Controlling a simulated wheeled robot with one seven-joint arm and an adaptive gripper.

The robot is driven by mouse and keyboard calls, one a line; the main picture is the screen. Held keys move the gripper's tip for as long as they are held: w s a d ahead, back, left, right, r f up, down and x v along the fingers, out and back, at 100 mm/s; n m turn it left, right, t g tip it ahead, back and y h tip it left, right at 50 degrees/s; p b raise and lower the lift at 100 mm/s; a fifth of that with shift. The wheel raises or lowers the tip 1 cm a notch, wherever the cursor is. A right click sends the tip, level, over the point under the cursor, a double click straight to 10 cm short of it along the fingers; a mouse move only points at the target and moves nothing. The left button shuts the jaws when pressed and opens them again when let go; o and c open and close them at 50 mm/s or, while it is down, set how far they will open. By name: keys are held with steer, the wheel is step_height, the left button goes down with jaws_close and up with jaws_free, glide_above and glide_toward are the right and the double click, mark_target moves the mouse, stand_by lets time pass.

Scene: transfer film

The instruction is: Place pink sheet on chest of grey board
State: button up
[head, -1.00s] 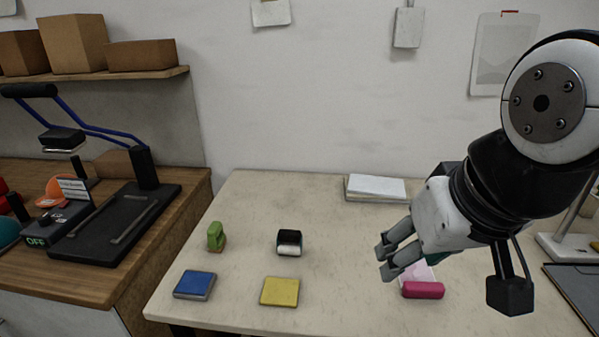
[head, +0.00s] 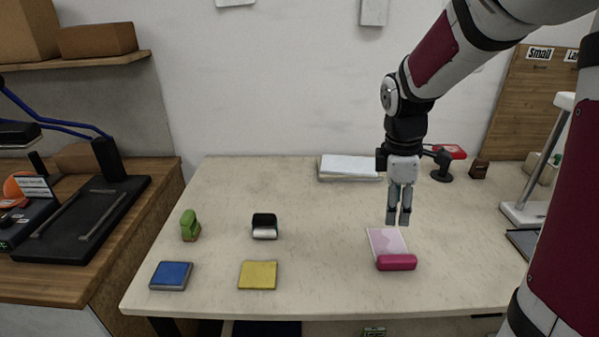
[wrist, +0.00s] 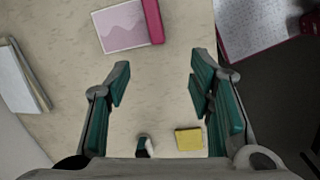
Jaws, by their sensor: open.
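The pink sheet (head: 385,240) lies on the table right of centre, pale with a darker pink wavy pattern. A magenta bar (head: 397,263) lies across its near edge. My gripper (head: 398,220) points down just above and behind the sheet, open and empty. In the wrist view the sheet (wrist: 128,28) is at the top, beyond my open fingertips (wrist: 160,78). A dark grey flat board (head: 522,241) lies at the table's right side; my own arm hides much of it, so its chest area cannot be made out.
A yellow pad (head: 258,275), a blue pad (head: 171,276), a green stapler-like object (head: 190,226) and a small black-and-white object (head: 264,226) stand left. A paper stack (head: 350,168) lies behind. A white stand (head: 530,212) rises at right. The table's middle is clear.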

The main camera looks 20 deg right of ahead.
mark_target(398, 258)
steer(key=d+f+n, duration=0.1)
steer(key=f, duration=0.5)
steer(key=d+f, duration=0.2)
steer(key=f, duration=0.4)
steer(key=w+d+f+n, duration=0.1)
steer(key=d+f, duration=0.1)
steer(key=f, duration=0.5)
steer(key=shift+w+d+n+g, duration=0.1)
steer(key=shift+d+n+g, duration=0.2)
steer(key=shift+g, duration=0.1)
steer(key=c, duration=1.1)
